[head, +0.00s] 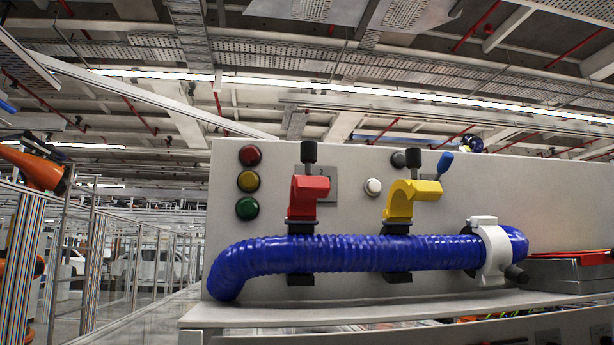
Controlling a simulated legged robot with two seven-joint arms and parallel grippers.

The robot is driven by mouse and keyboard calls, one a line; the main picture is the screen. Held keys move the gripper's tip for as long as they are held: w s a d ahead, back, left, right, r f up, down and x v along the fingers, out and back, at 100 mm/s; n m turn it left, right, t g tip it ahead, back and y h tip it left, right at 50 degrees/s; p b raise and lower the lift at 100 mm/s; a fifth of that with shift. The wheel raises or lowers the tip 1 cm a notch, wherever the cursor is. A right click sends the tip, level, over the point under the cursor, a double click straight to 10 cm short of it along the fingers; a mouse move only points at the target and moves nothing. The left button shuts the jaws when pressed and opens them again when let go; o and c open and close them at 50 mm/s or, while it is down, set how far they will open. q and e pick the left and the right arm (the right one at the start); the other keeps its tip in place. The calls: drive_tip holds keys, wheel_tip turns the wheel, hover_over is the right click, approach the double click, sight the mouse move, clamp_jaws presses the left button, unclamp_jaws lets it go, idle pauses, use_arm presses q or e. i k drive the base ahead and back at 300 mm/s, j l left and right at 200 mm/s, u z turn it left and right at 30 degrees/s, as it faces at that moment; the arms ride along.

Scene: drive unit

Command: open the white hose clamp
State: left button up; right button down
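The white hose clamp (492,250) sits around the right end of the blue corrugated hose (350,254), in front of the grey panel. A black cylindrical handle (516,276) sticks out at its lower right. The clamp appears closed around the hose. The hose runs level across the panel and bends down at its left end. A red clamp (309,197) and a yellow clamp (411,199) stand above the hose, on black holders that the hose passes in front of. Neither of my grippers shows in the head view.
Red, yellow and green round buttons (249,181) are on the panel's left, and a white button (373,187) is between the clamps. A grey shelf (270,314) juts out below the hose. Grey and red cases (570,270) lie at the right. An orange robot arm (35,170) stands far left.

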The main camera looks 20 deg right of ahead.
sight(498, 244)
drive_tip(key=z, duration=1.75)
